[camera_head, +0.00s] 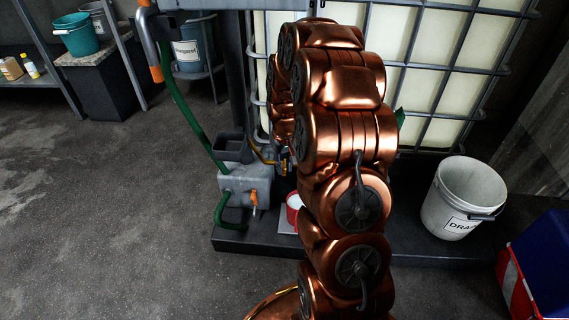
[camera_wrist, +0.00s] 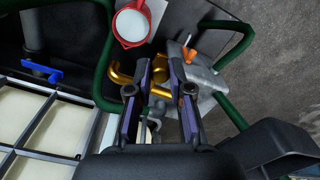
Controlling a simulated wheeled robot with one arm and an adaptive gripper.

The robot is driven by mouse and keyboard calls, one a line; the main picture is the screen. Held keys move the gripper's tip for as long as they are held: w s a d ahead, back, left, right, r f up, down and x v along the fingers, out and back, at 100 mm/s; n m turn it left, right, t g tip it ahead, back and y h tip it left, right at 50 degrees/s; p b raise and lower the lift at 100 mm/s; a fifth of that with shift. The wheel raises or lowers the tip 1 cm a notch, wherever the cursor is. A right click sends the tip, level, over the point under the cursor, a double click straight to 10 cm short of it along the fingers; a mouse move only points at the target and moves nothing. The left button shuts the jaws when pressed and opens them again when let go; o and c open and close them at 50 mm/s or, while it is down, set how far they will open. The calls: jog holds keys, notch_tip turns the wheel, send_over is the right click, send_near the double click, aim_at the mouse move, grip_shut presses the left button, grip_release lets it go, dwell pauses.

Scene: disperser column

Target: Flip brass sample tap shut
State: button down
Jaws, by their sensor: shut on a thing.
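The brass sample tap (camera_wrist: 121,77) shows in the wrist view as a gold bent pipe beside my left finger, with more gold between the fingers. Its lever is hard to make out behind the fingers. In the head view the brass tap (camera_head: 262,156) sticks out near the grey column, left of my copper arm. My gripper (camera_wrist: 160,70) has its purple-padded fingers on either side of the tap's gold part, shut on it with a gap between the pads. In the head view my gripper is mostly hidden by my arm.
A red-rimmed cup (camera_wrist: 131,24) stands close to the tap. A grey box (camera_head: 245,185) with an orange-handled valve (camera_head: 254,198) and green hoses sits beside it. A caged white tank (camera_head: 430,60) stands behind. A white bucket (camera_head: 463,196) is at the right. Floor at left is clear.

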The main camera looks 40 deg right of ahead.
aim_at(284, 167)
jog(key=c, duration=1.1)
grip_release()
jog(key=shift+o, duration=0.2)
notch_tip(284, 167, up, 12)
